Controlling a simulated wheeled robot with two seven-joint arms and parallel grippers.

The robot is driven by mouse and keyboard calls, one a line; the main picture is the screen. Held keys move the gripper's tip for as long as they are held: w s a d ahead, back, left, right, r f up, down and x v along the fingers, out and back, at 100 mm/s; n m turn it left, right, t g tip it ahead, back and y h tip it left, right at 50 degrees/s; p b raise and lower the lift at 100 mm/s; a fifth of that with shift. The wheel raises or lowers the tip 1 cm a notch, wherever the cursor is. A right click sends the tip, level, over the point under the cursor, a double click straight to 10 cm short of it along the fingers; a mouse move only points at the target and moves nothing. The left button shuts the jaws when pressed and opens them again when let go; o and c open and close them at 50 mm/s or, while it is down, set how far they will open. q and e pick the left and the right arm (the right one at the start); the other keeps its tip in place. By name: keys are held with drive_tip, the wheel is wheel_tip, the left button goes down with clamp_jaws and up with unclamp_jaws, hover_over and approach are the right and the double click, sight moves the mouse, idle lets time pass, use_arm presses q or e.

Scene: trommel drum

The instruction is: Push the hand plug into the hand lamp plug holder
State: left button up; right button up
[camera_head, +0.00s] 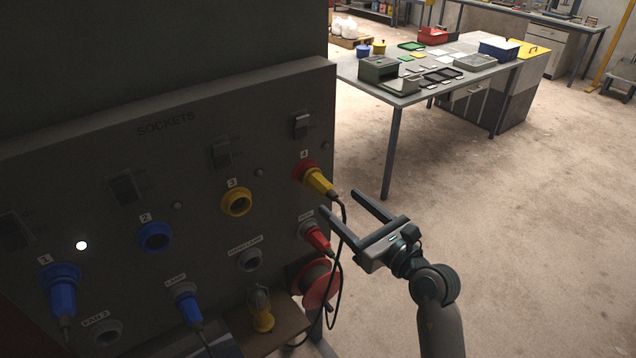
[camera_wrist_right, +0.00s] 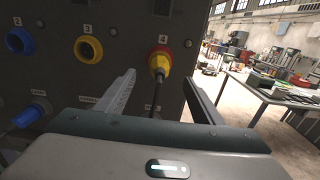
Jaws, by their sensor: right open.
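The hand lamp plug holder appears to be the grey round socket (camera_head: 249,260) under a small blurred label, low on the panel; it looks empty. A red plug (camera_head: 316,238) sits in a socket to its right, with a black cable; I cannot tell for sure that it is the hand plug. A yellow plug (camera_head: 319,182) is in red socket 4 above, and it also shows between the fingers in the right wrist view (camera_wrist_right: 159,65). My right gripper (camera_head: 339,202) is open and empty, in front of the panel's right edge near these plugs. My left gripper is out of view.
The grey socket panel (camera_head: 190,180) fills the left. Blue plugs (camera_head: 187,304) sit further left. A worktable (camera_head: 400,100) stands behind; the floor on the right is clear.

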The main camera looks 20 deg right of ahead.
sight(328, 191)
drive_tip(key=shift+w, duration=0.1)
drive_tip(key=shift+x, duration=0.8)
drive_tip(key=x, duration=0.5)
drive_tip(key=shift+b, duration=0.35)
drive_tip(key=shift+x, duration=1.15)
drive_tip(key=shift+p, duration=0.6)
drive_tip(key=c, duration=1.4)
